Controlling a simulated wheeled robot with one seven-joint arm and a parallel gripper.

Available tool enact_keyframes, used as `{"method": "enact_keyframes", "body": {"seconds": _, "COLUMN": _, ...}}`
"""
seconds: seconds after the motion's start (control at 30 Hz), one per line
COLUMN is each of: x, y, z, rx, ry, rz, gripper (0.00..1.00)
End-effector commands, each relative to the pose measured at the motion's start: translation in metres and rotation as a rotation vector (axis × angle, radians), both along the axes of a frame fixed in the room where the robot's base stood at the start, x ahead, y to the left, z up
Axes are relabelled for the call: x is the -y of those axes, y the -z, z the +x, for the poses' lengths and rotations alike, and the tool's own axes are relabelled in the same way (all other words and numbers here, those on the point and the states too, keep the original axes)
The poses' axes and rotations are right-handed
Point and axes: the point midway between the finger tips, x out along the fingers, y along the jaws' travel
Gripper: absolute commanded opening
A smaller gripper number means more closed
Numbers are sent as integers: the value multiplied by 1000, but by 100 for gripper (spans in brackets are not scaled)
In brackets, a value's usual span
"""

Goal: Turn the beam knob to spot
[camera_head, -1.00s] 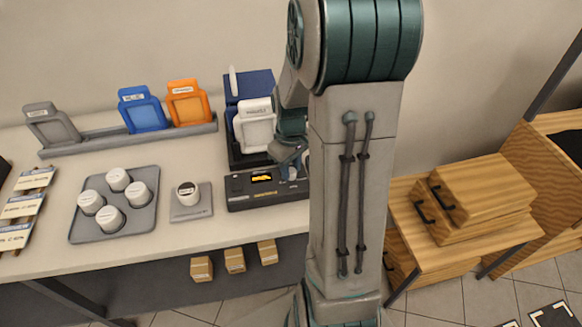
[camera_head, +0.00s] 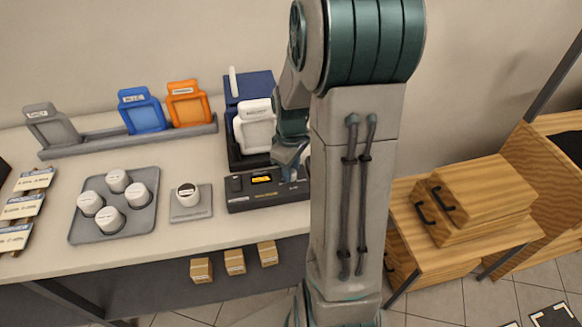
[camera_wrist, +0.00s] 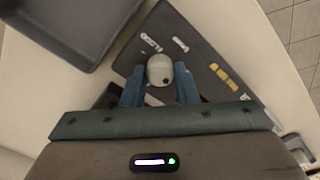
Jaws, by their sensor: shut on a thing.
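The beam knob (camera_wrist: 160,70) is a pale round knob on a dark control panel (camera_wrist: 205,60) in the wrist view. My gripper (camera_wrist: 160,88) has its two blue fingers on either side of the knob, shut on it. A small dark mark shows on the knob's edge nearest the gripper. White markings lie on the panel beyond the knob and a yellow marking to its right; I cannot read them. In the head view, the control box (camera_head: 250,201) has a small lit orange display, and my gripper (camera_head: 291,174) is down at its right part, hiding the knob.
Behind the box stands a blue unit (camera_head: 248,88) with a white framed plate (camera_head: 255,126) at its front. A grey tray (camera_head: 146,216) with several white cups and a small stand (camera_head: 202,204) with one more lie to the left. Wooden drawers (camera_head: 480,190) stand at the right.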

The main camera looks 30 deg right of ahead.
Motion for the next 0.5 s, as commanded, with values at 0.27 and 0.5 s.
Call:
{"method": "enact_keyframes", "body": {"seconds": 0.27, "x": 1, "y": -1, "z": 0, "rx": 2, "ry": 0, "rz": -1, "gripper": 48}}
{"method": "enact_keyframes", "body": {"seconds": 0.5, "x": 1, "y": -10, "z": 1, "rx": 4, "ry": 1, "rz": -2, "gripper": 48}}
